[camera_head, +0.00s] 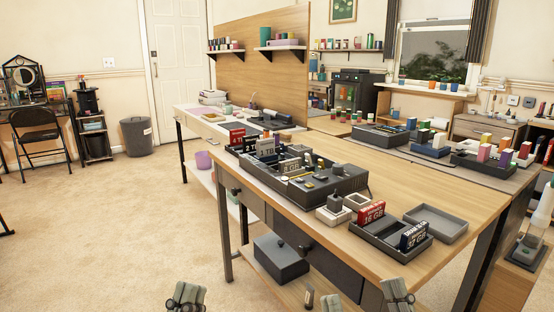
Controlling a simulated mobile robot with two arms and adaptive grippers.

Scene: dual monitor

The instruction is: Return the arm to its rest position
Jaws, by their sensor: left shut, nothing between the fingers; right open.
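My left gripper (187,297) shows at the bottom edge, left of centre, over the carpet. Its grey fingers are shut and empty, and its arm is out of the picture. My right gripper (398,291) shows at the bottom edge, right of centre, in front of the wooden workbench (455,193). It is open, with nothing seen in it. Only the upper parts of both grippers are in view. Both appear low in the picture, apart from the things on the bench top.
A dark organizer (345,185) with labelled parts stands on the bench, beside a grey tray (388,243) and an empty grey tray (436,222). A drawer (300,240) sits under the bench top. A dark box (280,258) is on the lower shelf.

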